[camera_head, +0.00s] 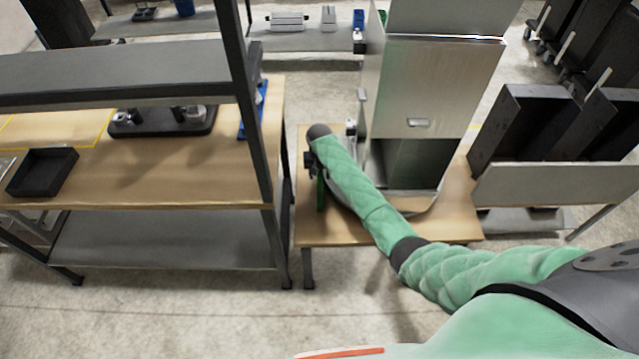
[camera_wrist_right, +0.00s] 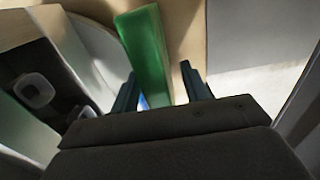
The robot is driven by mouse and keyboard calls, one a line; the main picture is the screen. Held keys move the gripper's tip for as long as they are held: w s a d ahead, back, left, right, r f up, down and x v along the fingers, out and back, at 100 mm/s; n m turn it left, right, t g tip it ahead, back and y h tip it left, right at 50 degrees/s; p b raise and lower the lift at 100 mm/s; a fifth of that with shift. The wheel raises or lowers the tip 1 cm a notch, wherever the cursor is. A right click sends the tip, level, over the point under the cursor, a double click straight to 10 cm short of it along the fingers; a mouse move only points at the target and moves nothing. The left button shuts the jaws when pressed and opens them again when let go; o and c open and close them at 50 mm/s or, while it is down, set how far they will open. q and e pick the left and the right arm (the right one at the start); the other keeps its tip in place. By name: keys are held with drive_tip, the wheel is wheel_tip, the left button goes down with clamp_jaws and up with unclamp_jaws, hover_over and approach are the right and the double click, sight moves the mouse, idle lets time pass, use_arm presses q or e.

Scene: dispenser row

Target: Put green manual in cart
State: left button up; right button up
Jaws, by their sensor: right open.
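The green manual (camera_wrist_right: 146,45) stands upright on its edge in the right wrist view. In the head view only a narrow green strip of it (camera_head: 320,192) shows beside my arm. My right gripper (camera_wrist_right: 159,72) is open, with the manual's near end between its two fingers. I cannot tell whether either finger touches it. In the head view this gripper is at the left edge of the small wooden table (camera_head: 450,222), partly hidden by my padded green arm. My left gripper is not in view. No cart is clearly identifiable; dark wheeled units (camera_head: 590,38) stand at the far right.
A tall metal dispenser (camera_head: 425,85) stands on the small table, right of my arm. A shelved workbench (camera_head: 160,180) with an upright post (camera_head: 250,110) is close on the left, holding a black tray (camera_head: 42,172). Black bins (camera_head: 520,125) stand right. The front floor is clear.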

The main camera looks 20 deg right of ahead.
drive_tip(key=shift+r, duration=0.1)
clamp_jaws()
